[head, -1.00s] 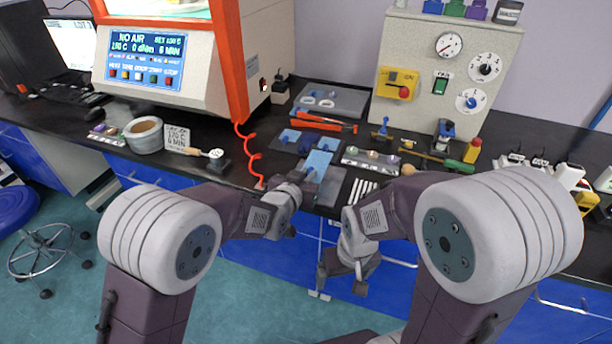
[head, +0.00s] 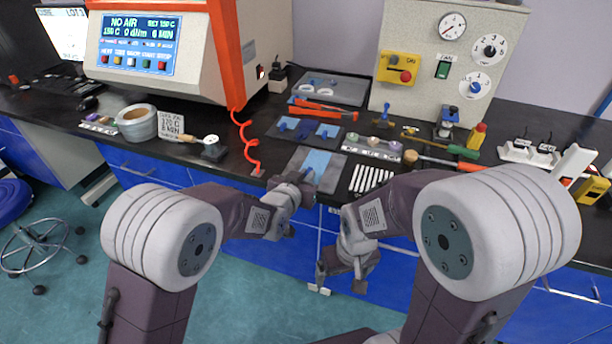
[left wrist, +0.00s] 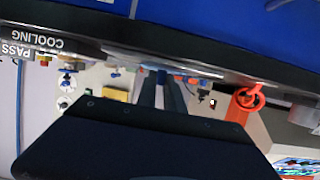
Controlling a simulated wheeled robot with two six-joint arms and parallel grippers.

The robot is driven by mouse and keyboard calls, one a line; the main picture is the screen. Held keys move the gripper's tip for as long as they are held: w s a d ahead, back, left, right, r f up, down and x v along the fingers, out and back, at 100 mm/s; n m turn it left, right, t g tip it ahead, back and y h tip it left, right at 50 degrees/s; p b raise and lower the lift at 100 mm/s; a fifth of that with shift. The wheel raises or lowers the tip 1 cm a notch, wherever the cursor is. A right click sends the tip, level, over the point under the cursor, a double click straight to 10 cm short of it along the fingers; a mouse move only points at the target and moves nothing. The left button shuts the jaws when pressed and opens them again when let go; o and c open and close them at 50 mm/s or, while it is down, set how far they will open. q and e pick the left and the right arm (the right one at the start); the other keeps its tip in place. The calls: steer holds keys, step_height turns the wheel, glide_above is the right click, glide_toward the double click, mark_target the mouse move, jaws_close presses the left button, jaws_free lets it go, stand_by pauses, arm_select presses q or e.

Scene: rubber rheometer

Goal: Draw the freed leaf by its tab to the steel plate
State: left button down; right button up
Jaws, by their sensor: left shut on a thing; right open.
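The light blue leaf (head: 316,163) lies over the grey steel plate (head: 336,176) near the bench's front edge. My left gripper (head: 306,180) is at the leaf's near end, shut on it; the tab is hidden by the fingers. In the left wrist view my left gripper's dark fingers (left wrist: 160,88) are close together, with a small bit of blue at their tips. My right gripper (head: 341,288) is open and empty, pointing down in front of the bench, below its top.
A dark mat (head: 272,131) with several blue pieces lies behind the plate. White strips (head: 371,180) lie to its right. An orange coiled hose (head: 247,150) hangs at left. A tray of small samples (head: 372,151) and a screwdriver (head: 440,160) stand further right.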

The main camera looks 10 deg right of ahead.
arm_select(q)
steer(key=c, duration=1.4)
jaws_free()
steer(key=p+v, duration=0.1)
steer(key=v, duration=0.2)
steer(key=r+v, duration=0.1)
steer(key=v, duration=0.3)
steer(key=shift+w+d+r+p, duration=0.15)
steer(key=shift+w+r+p, duration=0.1)
steer(key=shift+p, duration=0.15)
